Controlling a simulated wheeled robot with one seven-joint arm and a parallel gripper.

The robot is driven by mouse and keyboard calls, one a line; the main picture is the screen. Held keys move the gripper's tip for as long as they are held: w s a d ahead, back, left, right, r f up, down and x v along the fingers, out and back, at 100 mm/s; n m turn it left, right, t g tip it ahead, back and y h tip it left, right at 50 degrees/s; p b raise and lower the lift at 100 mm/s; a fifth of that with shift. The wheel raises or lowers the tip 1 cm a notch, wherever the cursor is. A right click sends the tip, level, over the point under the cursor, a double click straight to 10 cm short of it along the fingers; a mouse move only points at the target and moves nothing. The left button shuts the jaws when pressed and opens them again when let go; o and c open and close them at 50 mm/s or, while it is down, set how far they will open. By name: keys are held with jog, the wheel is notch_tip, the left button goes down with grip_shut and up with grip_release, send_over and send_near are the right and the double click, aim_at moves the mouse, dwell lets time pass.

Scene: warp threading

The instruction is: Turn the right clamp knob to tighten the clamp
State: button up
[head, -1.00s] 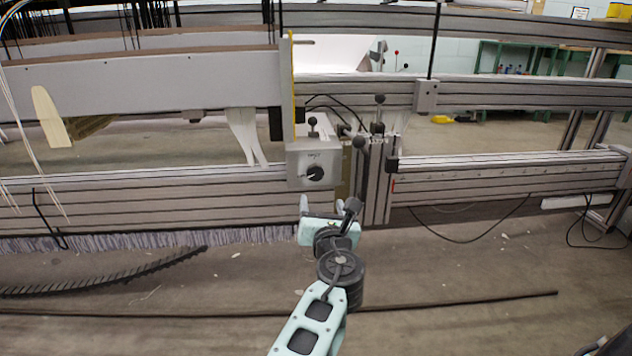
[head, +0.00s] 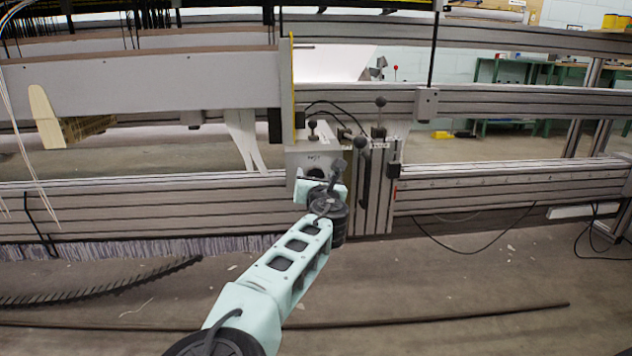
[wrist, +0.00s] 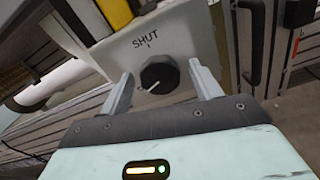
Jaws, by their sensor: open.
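The clamp knob is a black round dial with a white pointer line. In the wrist view the knob (wrist: 160,76) sits on a grey metal box (wrist: 185,38) under the word SHUT. Its pointer is turned toward the lower left, away from the mark below that word. My gripper (wrist: 160,84) is open, with one finger on each side of the knob in the picture. I cannot tell whether the fingers touch it. In the head view my gripper (head: 318,180) is in front of the box (head: 308,160) and hides most of the knob.
Black ball-topped levers (head: 360,143) stand just right of the box. Long grey rails (head: 140,208) run left and right of it. A wooden paddle (head: 46,115) hangs at the left. Floor in front is mostly clear, with a thin dark bar (head: 440,319) lying on it.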

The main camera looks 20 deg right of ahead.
jog(key=c, duration=1)
jog(key=shift+o, duration=0.2)
